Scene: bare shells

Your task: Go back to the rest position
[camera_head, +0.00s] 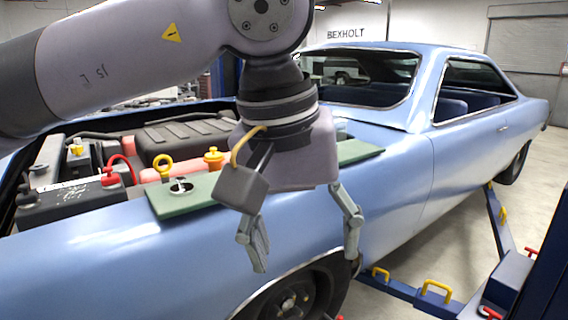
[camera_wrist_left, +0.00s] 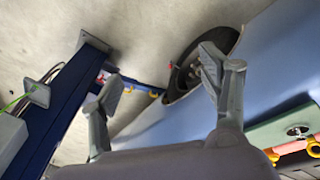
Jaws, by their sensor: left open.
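My left gripper (camera_head: 303,240) hangs at the end of my left arm, in front of the fender of the blue car (camera_head: 140,262), above its front wheel (camera_head: 292,302). Its two fingers are spread wide with nothing between them. In the left wrist view the open fingers (camera_wrist_left: 165,85) show with the car's fender (camera_wrist_left: 262,75) and wheel (camera_wrist_left: 200,58) beyond the right finger. My right gripper is in neither view.
The car's engine bay is open, with a black battery (camera_head: 75,200) and a yellow ring-handled dipstick (camera_head: 163,165). A green mat (camera_head: 205,190) lies on the fender's edge, partly hidden by my gripper. A blue lift arm (camera_head: 500,225) stands right of the car.

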